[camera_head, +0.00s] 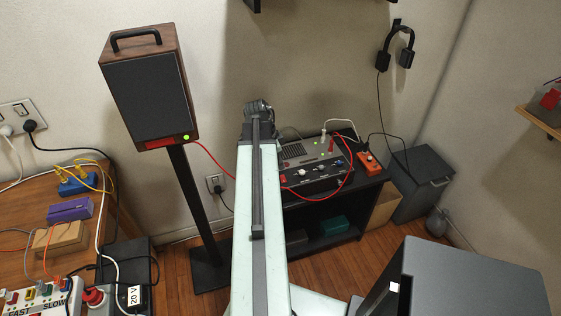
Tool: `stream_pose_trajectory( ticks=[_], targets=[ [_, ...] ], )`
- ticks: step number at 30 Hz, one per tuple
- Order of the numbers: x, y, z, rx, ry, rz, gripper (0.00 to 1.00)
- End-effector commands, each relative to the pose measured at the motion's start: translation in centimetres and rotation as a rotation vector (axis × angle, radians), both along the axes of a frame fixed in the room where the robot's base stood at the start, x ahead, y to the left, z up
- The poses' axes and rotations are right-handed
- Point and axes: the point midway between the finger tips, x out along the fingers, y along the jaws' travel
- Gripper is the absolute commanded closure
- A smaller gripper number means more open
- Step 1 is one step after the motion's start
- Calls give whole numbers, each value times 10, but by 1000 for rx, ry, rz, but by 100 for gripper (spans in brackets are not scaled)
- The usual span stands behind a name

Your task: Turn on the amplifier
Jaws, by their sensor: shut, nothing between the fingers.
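A grey and black unit with knobs on its front, which looks like the amplifier (316,172), sits on a black shelf unit against the back wall. A small red part (283,179) shows at the left of its front; I cannot tell its switch position. My pale arm reaches up the middle of the view, and my gripper (258,108) is the small dark end at its top. It is shut and empty, in front of the wall and up and left of the amplifier in the picture. My arm overlaps the amplifier's left side.
A wooden speaker (148,95) with a green light stands on a black post at left. A red cable runs from it toward the amplifier. An orange power strip (370,163) lies right of the amplifier. A cluttered wooden table (20,210) is at left. A dark box (470,280) fills the lower right.

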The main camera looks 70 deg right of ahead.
Motion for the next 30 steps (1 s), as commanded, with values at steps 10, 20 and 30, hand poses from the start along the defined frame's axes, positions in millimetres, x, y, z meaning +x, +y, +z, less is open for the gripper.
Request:
stream_pose_trajectory(
  ticks=[10,20,30],
  targets=[
    [7,23,68,0,0,1,100],
    [8,23,66,0,0,1,100],
    [8,23,66,0,0,1,100]
  ],
)
